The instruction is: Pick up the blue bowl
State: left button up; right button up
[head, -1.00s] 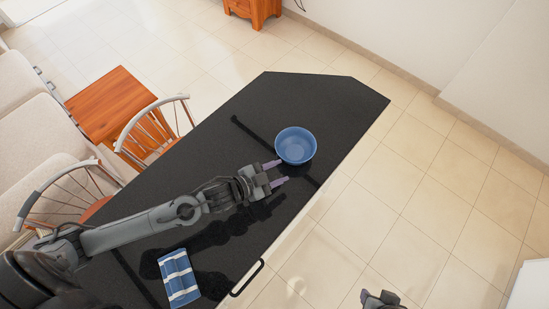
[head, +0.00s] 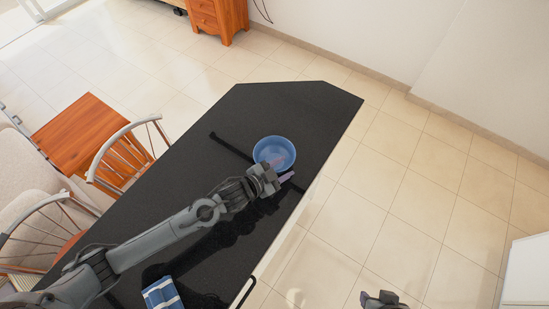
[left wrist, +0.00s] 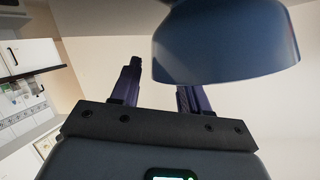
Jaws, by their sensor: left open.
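The blue bowl (head: 274,148) stands upright on the black counter (head: 300,100) in the head view. My left gripper (head: 281,168) is open at the bowl's near rim. One purple finger lies outside the bowl, on its near right side; the other overlaps the bowl. In the left wrist view the bowl (left wrist: 225,45) fills the top right, close to the open left gripper (left wrist: 160,80). One finger stands clear to the left of the bowl; the other finger's tip is hidden behind the rim. My right gripper (head: 383,299) shows only partly at the bottom edge.
A blue-and-white striped cloth (head: 162,294) lies on the counter near the front. Two chairs (head: 125,155) and a wooden side table (head: 83,132) stand left of the counter. A wooden cabinet (head: 215,15) is at the back.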

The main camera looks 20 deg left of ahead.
pick_arm(q)
jog(key=shift+x, duration=1.05)
grip_shut()
jog(key=shift+r, duration=0.15)
dwell(0.5)
